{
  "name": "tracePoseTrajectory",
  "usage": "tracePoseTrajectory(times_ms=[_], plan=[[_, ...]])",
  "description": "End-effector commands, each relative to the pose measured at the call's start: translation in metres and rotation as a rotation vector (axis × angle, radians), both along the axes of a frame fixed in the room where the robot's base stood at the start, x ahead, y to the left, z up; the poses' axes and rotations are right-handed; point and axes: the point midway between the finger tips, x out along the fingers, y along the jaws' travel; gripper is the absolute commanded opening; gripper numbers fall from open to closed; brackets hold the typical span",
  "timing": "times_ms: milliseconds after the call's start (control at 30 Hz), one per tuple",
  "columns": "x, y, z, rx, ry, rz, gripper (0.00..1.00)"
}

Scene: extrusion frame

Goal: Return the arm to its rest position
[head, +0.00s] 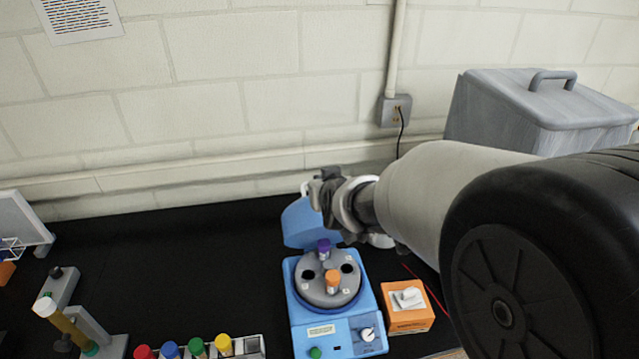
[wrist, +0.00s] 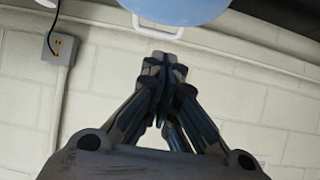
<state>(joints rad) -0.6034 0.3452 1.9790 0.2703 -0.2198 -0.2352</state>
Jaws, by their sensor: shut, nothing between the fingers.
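My arm reaches in from the right in the head view. My gripper (head: 322,190) is above the back of the blue centrifuge (head: 306,336), in front of its raised blue lid (head: 297,224). In the wrist view my gripper (wrist: 163,62) has its fingers together, with nothing between them. The lid (wrist: 185,8) and its white handle (wrist: 157,30) show just beyond the fingertips. I cannot tell whether they touch. The centrifuge rotor holds a purple-capped tube (head: 324,246) and an orange-capped tube (head: 333,278).
An orange box (head: 408,316) stands right of the centrifuge. A rack of coloured-cap tubes (head: 254,346) is in front. A grey lidded bin (head: 540,105) is behind my arm. The wall has an outlet (head: 395,110).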

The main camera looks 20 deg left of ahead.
Motion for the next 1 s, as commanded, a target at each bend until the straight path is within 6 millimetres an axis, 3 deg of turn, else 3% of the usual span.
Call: tracePoseTrajectory(times_ms=[267, 367, 467, 667, 800, 900, 1000], plan=[[-0.01, -0.009, 0.006, -0.001, 0.004, -0.003, 0.0], [-0.015, -0.031, 0.007, -0.006, 0.028, -0.021, 0.0], [-0.03, -0.075, 0.007, -0.019, 0.082, -0.06, 0.0], [-0.101, -0.188, -0.012, -0.068, 0.247, -0.181, 0.0], [-0.17, -0.257, -0.039, -0.104, 0.367, -0.288, 0.0], [-0.221, -0.296, -0.062, -0.127, 0.45, -0.368, 0.0], [-0.265, -0.322, -0.084, -0.145, 0.519, -0.439, 0.0]])
